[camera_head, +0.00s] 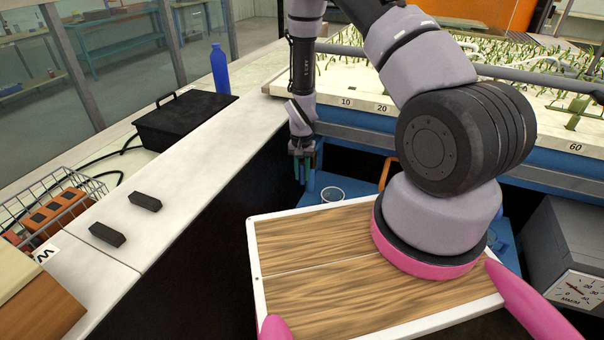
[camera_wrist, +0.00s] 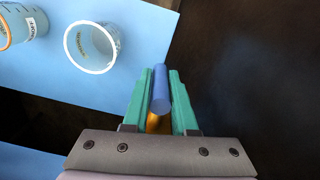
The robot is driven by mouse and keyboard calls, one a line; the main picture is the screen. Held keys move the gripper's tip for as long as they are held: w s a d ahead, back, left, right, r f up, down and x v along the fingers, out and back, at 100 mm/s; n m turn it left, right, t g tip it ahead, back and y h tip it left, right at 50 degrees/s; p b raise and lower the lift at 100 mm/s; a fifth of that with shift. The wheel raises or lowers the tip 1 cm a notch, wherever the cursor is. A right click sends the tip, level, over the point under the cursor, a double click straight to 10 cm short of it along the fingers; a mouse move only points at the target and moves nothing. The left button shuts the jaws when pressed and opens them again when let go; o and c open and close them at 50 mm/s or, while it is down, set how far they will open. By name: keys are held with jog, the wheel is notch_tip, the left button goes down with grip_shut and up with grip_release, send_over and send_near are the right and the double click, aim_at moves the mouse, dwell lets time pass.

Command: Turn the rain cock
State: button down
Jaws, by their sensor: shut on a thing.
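The rain cock shows in the wrist view as a blue rod-shaped handle (camera_wrist: 160,88) with a brass-orange part (camera_wrist: 158,123) under it. My gripper (camera_wrist: 160,92) has teal fingers, one on each side of the blue handle, and is shut on it. In the head view my gripper (camera_head: 303,168) points down beside the flume's near end, above a dark gap. There the handle is too small and too covered by the fingers to make out.
A clear beaker (camera_head: 332,195) stands on a blue shelf near my gripper; it also shows in the wrist view (camera_wrist: 92,47). The flume bed (camera_head: 350,80) with plants lies behind. A white counter (camera_head: 190,160) with a black case (camera_head: 185,118) and blue bottle (camera_head: 219,70) runs along the left.

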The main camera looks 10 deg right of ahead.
jog(key=shift+a, duration=0.1)
jog(key=shift+s+g+h, duration=0.1)
jog(key=shift+g+h, duration=0.3)
jog(key=shift+h, duration=0.2)
jog(key=shift+d+g+h, duration=0.35)
jog(key=shift+g+h, duration=0.05)
jog(key=shift+h, duration=0.1)
jog(key=c, duration=0.7)
grip_release()
jog(key=shift+c, duration=0.2)
jog(key=shift+r, duration=0.1)
notch_tip(320, 180, up, 10)
jog(key=shift+f, duration=0.1)
